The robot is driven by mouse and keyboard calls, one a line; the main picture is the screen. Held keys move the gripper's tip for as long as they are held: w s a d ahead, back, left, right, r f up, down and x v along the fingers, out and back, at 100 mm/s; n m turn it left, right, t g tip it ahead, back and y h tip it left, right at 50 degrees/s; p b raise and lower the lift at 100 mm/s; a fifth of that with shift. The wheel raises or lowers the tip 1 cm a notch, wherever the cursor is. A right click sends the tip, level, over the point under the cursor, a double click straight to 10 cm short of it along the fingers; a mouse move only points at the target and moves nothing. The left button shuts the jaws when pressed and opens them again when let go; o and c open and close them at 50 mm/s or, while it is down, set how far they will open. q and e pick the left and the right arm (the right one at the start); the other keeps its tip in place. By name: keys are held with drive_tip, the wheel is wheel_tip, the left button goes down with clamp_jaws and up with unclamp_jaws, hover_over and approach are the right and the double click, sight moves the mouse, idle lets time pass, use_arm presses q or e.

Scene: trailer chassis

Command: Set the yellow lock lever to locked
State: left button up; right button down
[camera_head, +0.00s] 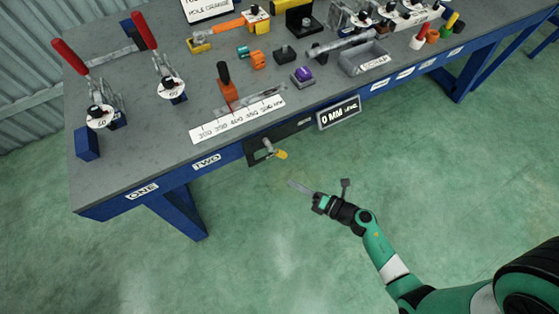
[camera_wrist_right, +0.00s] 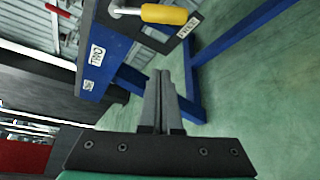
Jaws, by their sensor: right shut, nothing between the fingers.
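The yellow lock lever (camera_head: 281,154) sticks out from a black plate (camera_head: 298,128) on the front edge of the bench. In the right wrist view its yellow grip (camera_wrist_right: 165,14) lies sideways at the top, on a pale metal stem. My right gripper (camera_head: 291,183) is below and in front of the lever, apart from it. Its fingers (camera_wrist_right: 160,74) are closed together with nothing between them. My left gripper is not in view.
A "0 MM" sign (camera_head: 338,113) hangs right of the lever. Green floor in front is clear; blue bench legs (camera_head: 178,212) stand below.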

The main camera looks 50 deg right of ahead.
drive_tip(key=d+b+x, duration=0.1)
drive_tip(key=b+x, duration=0.3)
drive_tip(key=x, duration=0.6)
use_arm(q)
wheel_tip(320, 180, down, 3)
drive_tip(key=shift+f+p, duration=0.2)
drive_tip(key=shift+p, duration=0.2)
use_arm(e)
drive_tip(key=shift+s+d+r, duration=0.15)
drive_tip(key=shift+d+r, duration=0.35)
drive_tip(key=shift+d, duration=0.1)
drive_tip(key=shift+s+d+r, duration=0.15)
drive_tip(key=shift+d+r, duration=0.3)
drive_tip(key=shift+d, duration=0.15)
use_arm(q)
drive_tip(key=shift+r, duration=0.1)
